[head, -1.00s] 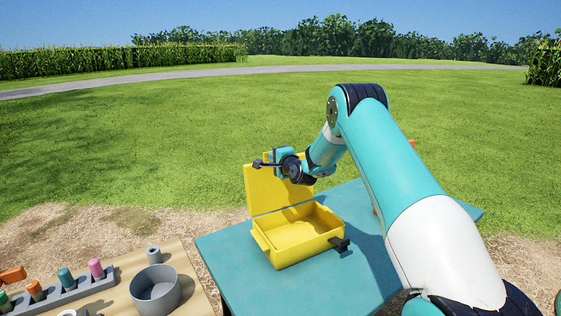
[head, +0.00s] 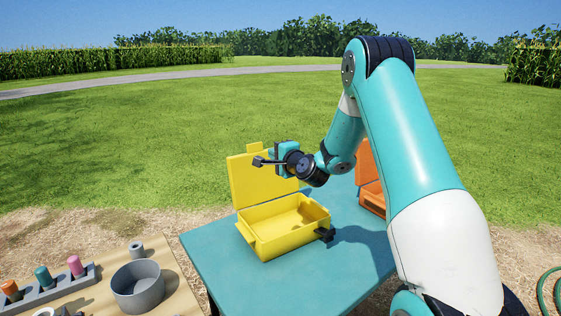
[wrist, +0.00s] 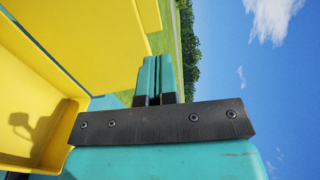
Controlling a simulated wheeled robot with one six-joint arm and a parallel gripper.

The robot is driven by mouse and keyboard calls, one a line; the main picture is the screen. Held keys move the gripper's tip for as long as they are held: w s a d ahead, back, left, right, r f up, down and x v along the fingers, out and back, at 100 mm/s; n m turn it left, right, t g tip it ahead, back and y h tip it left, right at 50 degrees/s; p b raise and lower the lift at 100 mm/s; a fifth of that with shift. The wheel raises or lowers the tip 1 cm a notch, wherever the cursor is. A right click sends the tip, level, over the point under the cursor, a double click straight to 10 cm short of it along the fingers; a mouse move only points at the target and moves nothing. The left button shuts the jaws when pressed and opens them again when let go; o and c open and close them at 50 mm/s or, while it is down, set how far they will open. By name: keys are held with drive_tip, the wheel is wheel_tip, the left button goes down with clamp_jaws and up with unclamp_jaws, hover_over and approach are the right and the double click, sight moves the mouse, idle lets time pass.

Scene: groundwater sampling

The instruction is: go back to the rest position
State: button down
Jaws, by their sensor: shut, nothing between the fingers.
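My gripper (head: 258,161) is in the air in front of the raised lid of the yellow case, above the case's open body. It points left in the head view. In the wrist view the two teal fingers (wrist: 155,78) are together with nothing between them. The yellow case (head: 282,228) stands open on the teal table (head: 215,262), and its inside looks empty. The yellow case also fills the left of the wrist view (wrist: 30,85). My gripper appears apart from the case.
An orange case (head: 371,198) stands on the table, partly hidden behind my arm. A wooden table at lower left holds a grey bowl (head: 137,289), a small grey cylinder (head: 136,249) and a rack (head: 50,292) with coloured vials. A green hose (head: 543,290) lies at right.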

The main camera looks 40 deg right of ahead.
drive_tip(key=s+a+r+n+g+y, duration=0.25)
drive_tip(key=s+a+n, duration=0.2)
drive_tip(key=a, duration=0.45)
drive_tip(key=s+a+r+n+g+y, duration=0.1)
drive_tip(key=s+a+n+g+y, duration=0.15)
drive_tip(key=a+n, duration=0.45)
drive_tip(key=s+a+r+n+g+y, duration=0.1)
drive_tip(key=s+a+n+g+y, duration=0.3)
drive_tip(key=a, duration=0.7)
drive_tip(key=s+a+n+g+h, duration=0.1)
drive_tip(key=s+a+n+g, duration=0.1)
drive_tip(key=s, duration=0.7)
drive_tip(key=s+a+n+g+h, duration=0.1)
drive_tip(key=s+a+n+g, duration=0.2)
drive_tip(key=s, duration=0.6)
drive_tip(key=s+a+n+g+p, duration=0.1)
drive_tip(key=s+a+n+g, duration=0.1)
drive_tip(key=s+n, duration=0.4)
drive_tip(key=s+g, duration=0.1)
drive_tip(key=s, duration=0.3)
drive_tip(key=shift+a+h, duration=0.25)
drive_tip(key=shift+h, duration=0.15)
drive_tip(key=shift+r, duration=0.1)
